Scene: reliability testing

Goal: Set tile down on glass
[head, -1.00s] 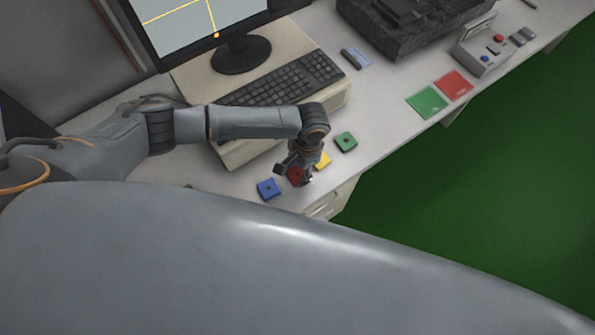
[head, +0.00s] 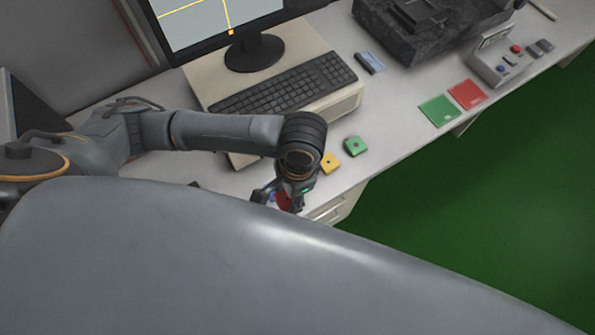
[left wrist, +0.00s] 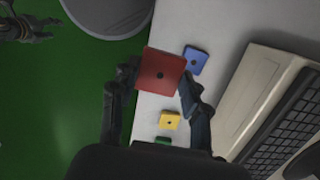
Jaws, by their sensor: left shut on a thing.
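My left gripper (head: 279,199) is shut on a red square tile (head: 284,202) with a dark centre spot, near the desk's front edge. In the left wrist view the red tile (left wrist: 158,72) sits between the fingers (left wrist: 156,84). A blue tile (left wrist: 195,60) lies close beside it on the desk, mostly hidden in the head view. A yellow tile (head: 330,163) and a green tile (head: 356,146) lie to the right of the gripper. I cannot tell which thing is the glass; flat green (head: 439,111) and red (head: 468,94) squares lie farther right.
A keyboard (head: 285,85) on a beige case and a monitor stand (head: 253,53) are behind the arm. A dark stone block (head: 425,30) and a grey button box (head: 503,60) stand at the back right. White desk (head: 395,125) is bare before the flat squares.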

